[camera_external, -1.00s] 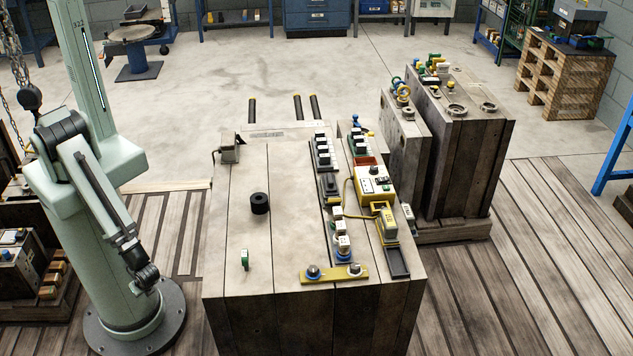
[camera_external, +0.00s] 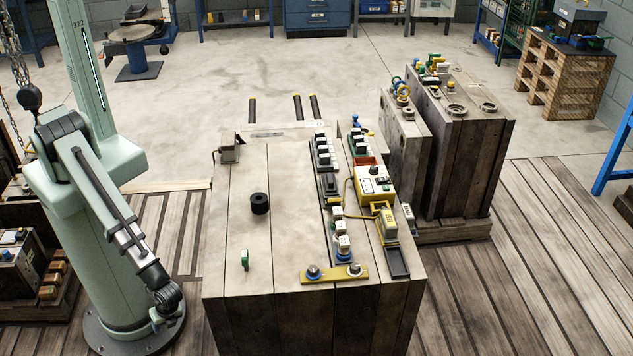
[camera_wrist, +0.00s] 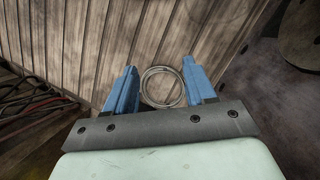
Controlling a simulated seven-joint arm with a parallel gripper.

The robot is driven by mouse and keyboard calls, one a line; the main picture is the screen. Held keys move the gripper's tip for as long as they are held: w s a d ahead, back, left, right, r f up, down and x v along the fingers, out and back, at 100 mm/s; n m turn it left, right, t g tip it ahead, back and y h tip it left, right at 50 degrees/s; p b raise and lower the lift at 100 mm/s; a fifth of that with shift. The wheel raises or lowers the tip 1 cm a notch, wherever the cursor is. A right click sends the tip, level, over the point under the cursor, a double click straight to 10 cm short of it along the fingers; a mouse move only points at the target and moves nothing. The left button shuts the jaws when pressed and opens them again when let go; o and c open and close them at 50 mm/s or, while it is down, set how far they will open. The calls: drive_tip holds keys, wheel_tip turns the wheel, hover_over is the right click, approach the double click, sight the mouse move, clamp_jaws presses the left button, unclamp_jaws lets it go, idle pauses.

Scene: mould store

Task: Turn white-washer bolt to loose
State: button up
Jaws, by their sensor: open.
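A yellow plate (camera_external: 334,275) lies at the near edge of the block top and carries two bolts. The right bolt (camera_external: 355,269) appears to have the pale washer. The left bolt (camera_external: 313,271) has a blue one. Their turn positions are too small to read. My gripper (camera_external: 170,302) hangs low beside my base, left of the block and well away from the plate. In the wrist view its two blue fingers (camera_wrist: 159,68) are apart with nothing gripped. Neither bolt shows in the wrist view.
The block top (camera_external: 285,220) also holds a black cylinder (camera_external: 260,203), a small green piece (camera_external: 244,259), a yellow control box (camera_external: 374,185) and rows of connectors. A metal ring (camera_wrist: 162,87) shows beyond the fingers in the wrist view. The block's left part is mostly clear.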

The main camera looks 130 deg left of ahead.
drive_tip(key=w+d+r+m+t+h, duration=0.1)
drive_tip(key=w+d+r+m, duration=0.1)
drive_tip(key=w+r, duration=0.7)
drive_tip(key=w+d+r+m+t, duration=0.2)
drive_tip(key=w+d+r, duration=0.15)
drive_tip(key=w, duration=0.85)
drive_tip(key=w+d+r+m+t+h, duration=0.1)
drive_tip(key=w+d+r+m, duration=0.1)
drive_tip(key=w+r, duration=0.7)
wheel_tip(320, 180, up, 24)
drive_tip(key=m+y, duration=0.3)
drive_tip(key=m, duration=1)
hover_over(355, 266)
wheel_tip(355, 266, down, 13)
drive_tip(key=shift+r, duration=0.2)
clamp_jaws()
